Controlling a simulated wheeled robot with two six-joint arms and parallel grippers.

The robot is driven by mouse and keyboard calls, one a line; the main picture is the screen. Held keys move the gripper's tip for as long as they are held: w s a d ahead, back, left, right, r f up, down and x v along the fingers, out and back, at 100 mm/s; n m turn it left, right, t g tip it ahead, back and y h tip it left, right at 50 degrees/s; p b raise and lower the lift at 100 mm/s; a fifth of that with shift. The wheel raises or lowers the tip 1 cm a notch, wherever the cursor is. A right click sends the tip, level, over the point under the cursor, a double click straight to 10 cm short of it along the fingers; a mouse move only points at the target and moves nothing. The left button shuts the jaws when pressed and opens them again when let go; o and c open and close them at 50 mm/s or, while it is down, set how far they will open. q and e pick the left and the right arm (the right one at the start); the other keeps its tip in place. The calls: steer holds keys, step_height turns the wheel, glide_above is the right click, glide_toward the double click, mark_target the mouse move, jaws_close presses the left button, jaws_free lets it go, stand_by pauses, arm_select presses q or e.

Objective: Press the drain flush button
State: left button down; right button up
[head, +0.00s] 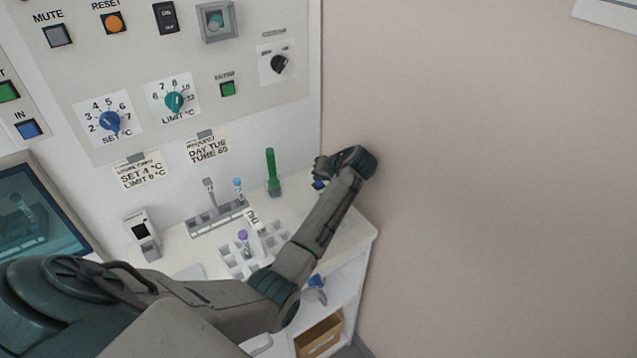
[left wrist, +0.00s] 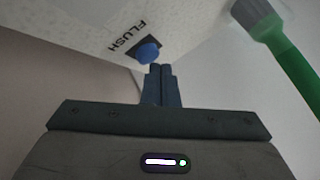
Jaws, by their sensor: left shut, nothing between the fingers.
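The flush button is a round blue cap (left wrist: 149,54) on a dark square, beside the printed word FLUSH on a white surface in the left wrist view. In the head view a small blue spot (head: 320,185) beside my gripper at the counter's right end appears to be this button. My left gripper (head: 320,170) is shut and empty. Its fingertips (left wrist: 161,72) are very close to the button's edge in the left wrist view; I cannot tell whether they touch it. My right gripper is not in view.
A green-handled tool (head: 272,173) stands left of my gripper; its handle also shows in the left wrist view (left wrist: 290,50). A tube rack (head: 218,217) and a white grid rack (head: 236,262) lie closer. A panel of knobs (head: 110,121) is behind; a bare wall (head: 490,190) is right.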

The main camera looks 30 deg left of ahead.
mark_target(321, 187)
arm_select(q)
steer(key=shift+f, duration=0.45)
stand_by(0.3)
stand_by(0.3)
steer(key=shift+r+p, duration=0.75)
steer(key=shift+r, duration=0.15)
step_height(321, 187, up, 5)
steer(key=p, duration=0.4)
steer(key=shift+p, duration=0.4)
